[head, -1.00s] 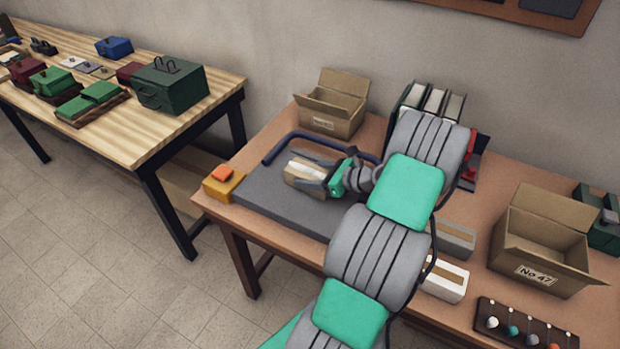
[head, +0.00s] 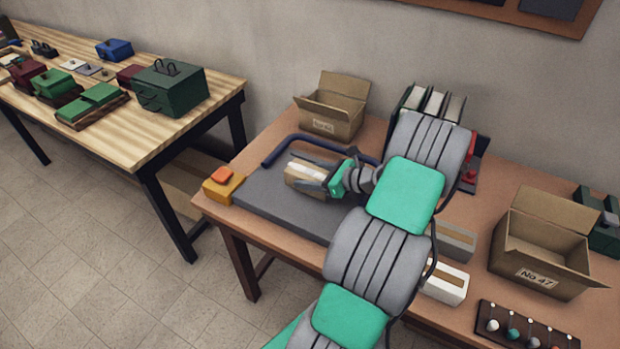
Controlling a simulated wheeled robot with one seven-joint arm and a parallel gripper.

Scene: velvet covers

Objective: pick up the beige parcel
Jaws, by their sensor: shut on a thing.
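The beige parcel (head: 304,172) is a small box with a pale band on top, over the left part of the dark grey mat (head: 262,198) on the brown table. My gripper (head: 313,175) reaches it from the right, with its dark fingers along the parcel's two sides. It is shut on the parcel. I cannot tell whether the parcel touches the mat or is slightly above it. My arm hides the right part of the mat.
An open carton (head: 333,108) stands behind the mat, and another labelled No 47 (head: 540,245) at right. A grey parcel (head: 455,241) and a white parcel (head: 445,283) lie right of my arm. A dark blue rail (head: 300,140) edges the mat. An orange-yellow block (head: 223,187) sits at the left corner.

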